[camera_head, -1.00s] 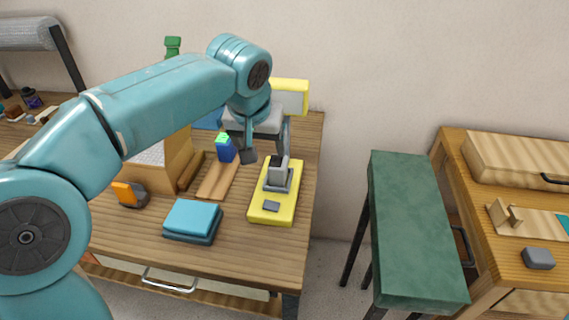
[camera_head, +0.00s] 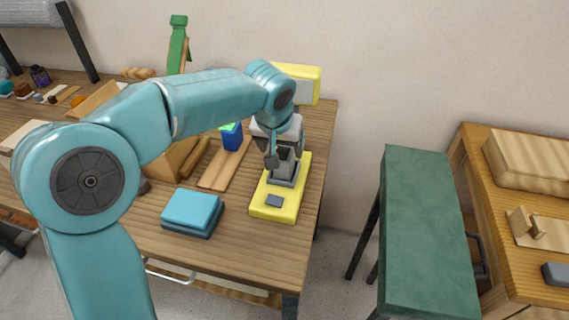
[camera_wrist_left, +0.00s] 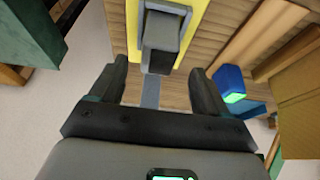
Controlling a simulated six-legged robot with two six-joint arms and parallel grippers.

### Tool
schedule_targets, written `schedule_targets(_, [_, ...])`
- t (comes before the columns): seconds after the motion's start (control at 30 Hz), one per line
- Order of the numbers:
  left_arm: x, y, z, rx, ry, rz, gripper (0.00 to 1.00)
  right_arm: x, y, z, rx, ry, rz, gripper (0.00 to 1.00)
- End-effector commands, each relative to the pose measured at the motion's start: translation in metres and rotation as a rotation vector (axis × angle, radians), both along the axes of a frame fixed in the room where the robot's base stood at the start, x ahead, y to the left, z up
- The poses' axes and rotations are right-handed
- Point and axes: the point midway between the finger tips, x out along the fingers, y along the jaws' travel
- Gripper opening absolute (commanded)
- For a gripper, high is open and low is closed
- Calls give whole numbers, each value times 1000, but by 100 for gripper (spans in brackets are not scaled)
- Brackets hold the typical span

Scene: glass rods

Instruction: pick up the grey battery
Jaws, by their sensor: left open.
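The grey battery (camera_head: 284,161) is a grey block standing upright in a darker grey holder on a yellow base (camera_head: 262,209) near the table's right edge. In the left wrist view the battery (camera_wrist_left: 161,30) is just beyond my fingertips, roughly centred between them, with the yellow base (camera_wrist_left: 194,18) around its holder. My left gripper (camera_head: 284,152) is at the battery's upper part in the head view, partly hiding it. In the left wrist view the left gripper (camera_wrist_left: 160,72) has its jaws wide apart with nothing held. Contact cannot be told. My right gripper is not in view.
A blue block with a green top (camera_head: 231,136) stands on a wooden board left of the yellow base. Folded blue cloths (camera_head: 191,210) lie in front. A yellow-framed box (camera_head: 305,82) stands behind. A green bench (camera_head: 425,235) is right, across a gap.

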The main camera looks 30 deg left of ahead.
Motion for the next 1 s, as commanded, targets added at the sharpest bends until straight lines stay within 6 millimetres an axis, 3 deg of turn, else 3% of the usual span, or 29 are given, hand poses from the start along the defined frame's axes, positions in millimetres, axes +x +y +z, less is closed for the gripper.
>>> schedule_targets(0.17, [6, 0, -13, 0, 1, 0, 77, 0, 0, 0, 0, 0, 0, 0])
schedule_targets(0.43, [19, 2, -53, -1, 2, 1, 77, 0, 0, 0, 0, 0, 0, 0])
schedule_targets(0.73, [22, 3, -59, -1, -1, 0, 77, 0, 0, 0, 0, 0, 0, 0])
schedule_targets(0.77, [22, 3, -59, -1, -1, 0, 73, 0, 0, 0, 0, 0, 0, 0])
schedule_targets(0.97, [22, 3, -59, -1, 0, 0, 8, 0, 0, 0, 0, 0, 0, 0])
schedule_targets(1.0, [23, 3, -58, 0, -2, 0, 8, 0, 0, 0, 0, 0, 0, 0])
